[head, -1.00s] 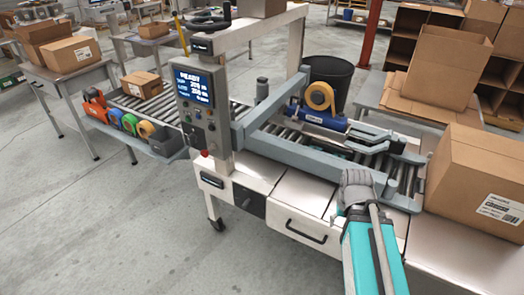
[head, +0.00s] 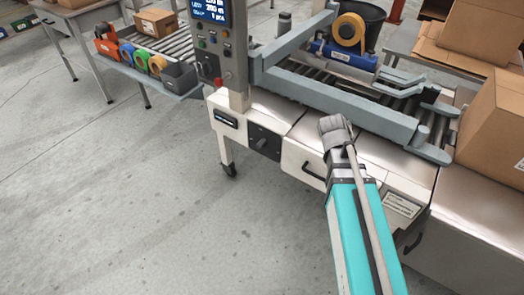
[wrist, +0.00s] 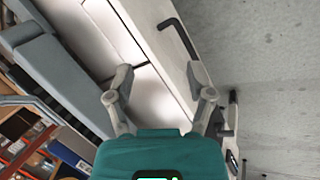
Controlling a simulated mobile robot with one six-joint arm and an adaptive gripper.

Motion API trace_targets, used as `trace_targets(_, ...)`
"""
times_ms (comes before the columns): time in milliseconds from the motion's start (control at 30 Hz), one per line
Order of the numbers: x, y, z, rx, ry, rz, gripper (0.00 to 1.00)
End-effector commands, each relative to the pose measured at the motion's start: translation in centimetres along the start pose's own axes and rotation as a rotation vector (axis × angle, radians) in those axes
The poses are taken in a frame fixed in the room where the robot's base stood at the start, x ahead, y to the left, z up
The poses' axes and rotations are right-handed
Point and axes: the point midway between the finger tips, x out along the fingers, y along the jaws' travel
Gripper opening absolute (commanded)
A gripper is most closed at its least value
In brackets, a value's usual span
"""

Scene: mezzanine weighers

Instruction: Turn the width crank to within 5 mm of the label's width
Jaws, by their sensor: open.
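A dark square plate with a grey crank-like knob (head: 263,142) sits on the front of the white sealing machine (head: 300,160), in the head view. My gripper (head: 337,128) is over the machine's front edge, right of that knob and apart from it. In the wrist view my gripper (wrist: 159,76) is open, with nothing between its fingers. A pale handle by a dark part (wrist: 232,98) shows at the wrist view's right; I cannot tell if it is the crank. The display (head: 210,10) is cut off at the top. The large carton's label (head: 519,164) is cut off and unreadable.
A grey side rail (head: 340,100) runs along the roller bed behind my gripper. A black drawer handle (head: 312,176) sticks out below it. The large carton (head: 495,125) stands at the right. A tray of tape rolls (head: 150,75) hangs at left. The floor in front is clear.

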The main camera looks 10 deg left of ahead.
Motion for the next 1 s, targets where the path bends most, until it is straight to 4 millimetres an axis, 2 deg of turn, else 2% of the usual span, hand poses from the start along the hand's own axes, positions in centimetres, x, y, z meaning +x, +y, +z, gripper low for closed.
trace_targets(33,1.4,-0.7,-1.0,-0.039,0.003,0.026,0.69)
trace_targets(400,4.8,-3.4,-6.2,-0.329,0.002,0.233,0.69)
trace_targets(767,7.2,-6.8,-11.6,-0.606,-0.019,0.442,0.69)
trace_targets(1000,8.2,-9.7,-15.3,-0.786,-0.047,0.585,0.69)
